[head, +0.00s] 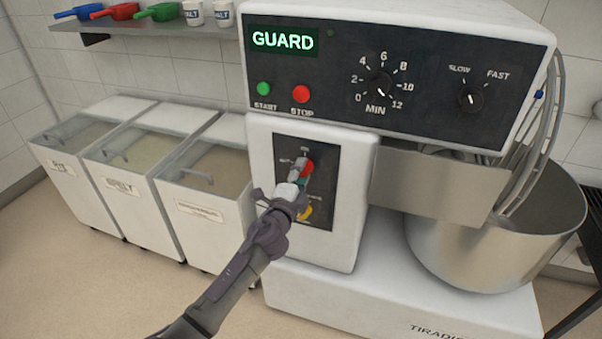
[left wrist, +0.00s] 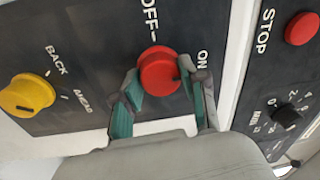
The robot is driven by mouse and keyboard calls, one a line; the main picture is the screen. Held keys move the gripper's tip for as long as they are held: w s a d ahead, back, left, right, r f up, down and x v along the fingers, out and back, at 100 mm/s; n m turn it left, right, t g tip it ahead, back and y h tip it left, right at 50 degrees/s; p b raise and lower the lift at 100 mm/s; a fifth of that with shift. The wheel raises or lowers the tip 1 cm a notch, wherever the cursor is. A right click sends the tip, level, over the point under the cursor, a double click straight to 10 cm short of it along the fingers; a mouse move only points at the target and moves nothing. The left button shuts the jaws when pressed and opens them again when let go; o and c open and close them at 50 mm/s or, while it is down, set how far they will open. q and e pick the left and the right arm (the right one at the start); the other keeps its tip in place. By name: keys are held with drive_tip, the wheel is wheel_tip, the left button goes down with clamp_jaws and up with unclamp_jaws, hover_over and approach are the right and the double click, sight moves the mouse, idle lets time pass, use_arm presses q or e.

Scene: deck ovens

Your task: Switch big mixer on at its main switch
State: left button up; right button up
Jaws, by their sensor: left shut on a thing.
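The big mixer (head: 405,24) stands at the right of the head view, with its steel bowl (head: 475,252) at its right. Its display (head: 283,41) is lit and reads GUARD. The main switch is a round red knob (left wrist: 158,71) between the labels OFF and ON in the left wrist view. In the head view the knob (head: 308,167) is partly hidden by my gripper. My left gripper (head: 299,170) is shut on this knob, one finger on each side. My right gripper is not in view.
A yellow BACK/AHEAD knob (left wrist: 27,95) sits on the same panel. Above are a green START button (head: 263,88), a red STOP button (head: 300,94), a timer dial (head: 379,87) and a speed dial (head: 470,98). Lidded bins (head: 205,215) stand left; floor in front is clear.

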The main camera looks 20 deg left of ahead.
use_arm(q)
drive_tip(key=o, duration=1.1)
drive_tip(key=shift+o, duration=0.2)
drive_tip(key=s, duration=1.2)
drive_tip(key=shift+a+f, duration=0.2)
drive_tip(key=shift+f, duration=0.2)
drive_tip(key=shift+f, duration=0.1)
